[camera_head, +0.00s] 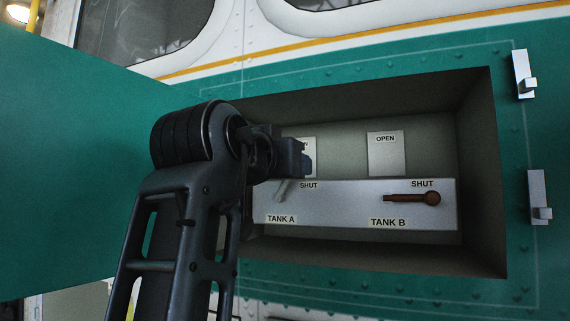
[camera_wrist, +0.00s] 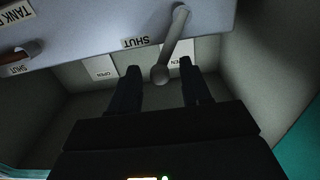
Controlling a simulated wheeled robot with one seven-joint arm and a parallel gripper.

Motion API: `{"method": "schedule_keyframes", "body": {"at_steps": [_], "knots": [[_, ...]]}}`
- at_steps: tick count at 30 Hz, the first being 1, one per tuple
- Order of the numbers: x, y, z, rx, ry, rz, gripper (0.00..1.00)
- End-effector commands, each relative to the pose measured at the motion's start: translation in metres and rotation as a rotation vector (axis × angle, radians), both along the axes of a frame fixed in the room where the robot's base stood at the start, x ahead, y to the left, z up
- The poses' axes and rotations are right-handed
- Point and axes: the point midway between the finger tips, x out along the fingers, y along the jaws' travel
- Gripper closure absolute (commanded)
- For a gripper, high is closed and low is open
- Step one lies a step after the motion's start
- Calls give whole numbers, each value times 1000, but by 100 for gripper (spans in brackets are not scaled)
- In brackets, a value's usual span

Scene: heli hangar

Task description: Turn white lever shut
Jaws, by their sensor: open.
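The white lever (camera_wrist: 174,40) of Tank A shows in the wrist view, sloping from the panel to a round knob. Its knob end lies between my gripper's fingers in that picture, near the OPEN label; I cannot tell whether they touch. In the head view only a short piece of the lever (camera_head: 284,188) shows below my gripper (camera_head: 303,160), which hides the rest. My gripper (camera_wrist: 158,75) is open, with one finger on each side of the knob.
A brown lever (camera_head: 412,198) for Tank B lies level beside its SHUT label to the right. The recessed box has side walls (camera_head: 478,165) close around the panel (camera_head: 345,205). A green door (camera_head: 80,170) stands open at left. Metal latches (camera_head: 524,74) sit at right.

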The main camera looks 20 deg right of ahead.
Motion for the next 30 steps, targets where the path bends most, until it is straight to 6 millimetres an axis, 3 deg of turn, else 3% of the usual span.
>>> {"method": "schedule_keyframes", "body": {"at_steps": [5,20,30], "knots": [[0,0,0,0,0,0,53],[0,0,0,-1,1,-1,100],[-1,0,-1,1,2,-2,100]]}}
